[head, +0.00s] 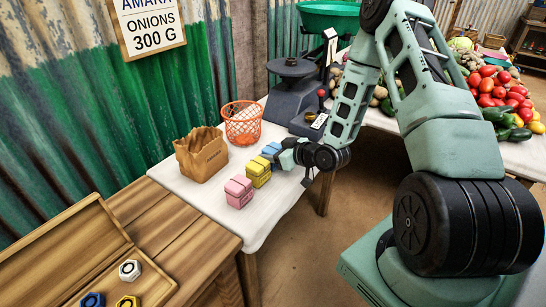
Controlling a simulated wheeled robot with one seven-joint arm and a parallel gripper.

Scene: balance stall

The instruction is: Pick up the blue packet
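The blue packet (268,151) is at the far end of a row of small packets on the white-covered table. It is partly hidden by my gripper (282,157), which reaches in from the right with its end right beside the packet. Whether the fingers touch the packet, and whether they are open or shut, is too small and hidden to tell. The yellow packet (257,173) sits just nearer than the blue one, and the pink packet (239,191) is nearest.
A brown paper bag (202,155) and an orange mesh basket (242,123) stand left of and behind the packets. A dark scale (293,92) with a green pan (328,15) is at the back. Vegetables (500,90) lie at right. A wooden tray (65,255) holds hexagonal pieces at lower left.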

